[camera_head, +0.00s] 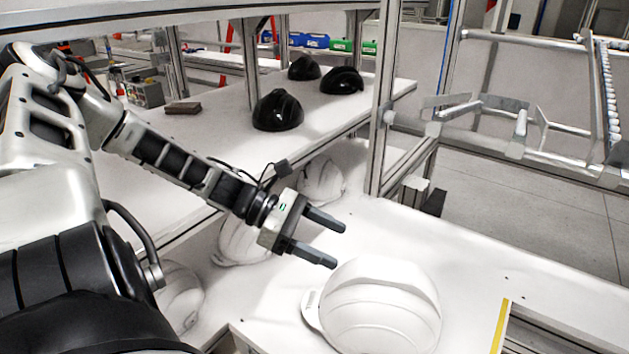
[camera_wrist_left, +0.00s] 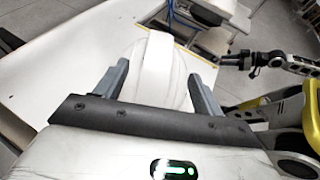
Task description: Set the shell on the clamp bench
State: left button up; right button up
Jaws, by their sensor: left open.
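A white helmet shell (camera_head: 380,305) rests dome up on a white bench top (camera_head: 470,255) at the front; its lower edge is cut off by the frame. My left gripper (camera_head: 336,245) is open and empty, just above and behind the shell, with its fingers apart from it as far as I can tell. In the left wrist view the shell (camera_wrist_left: 157,65) shows beyond and between the two open fingers (camera_wrist_left: 158,72). My right gripper (camera_wrist_left: 232,61) shows small at the right of that view; its jaws are unclear. I cannot tell which surface is the clamp bench.
Several white shells (camera_head: 322,180) sit on a lower level behind the gripper. Black shells (camera_head: 278,110) stand on the long table (camera_head: 225,135) at the back. A metal post (camera_head: 382,110) rises behind the front bench. A yellow strip (camera_head: 499,326) marks its right side; the bench's right part is clear.

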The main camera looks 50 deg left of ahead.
pick_arm(q)
jog(key=shift+v, duration=1.1)
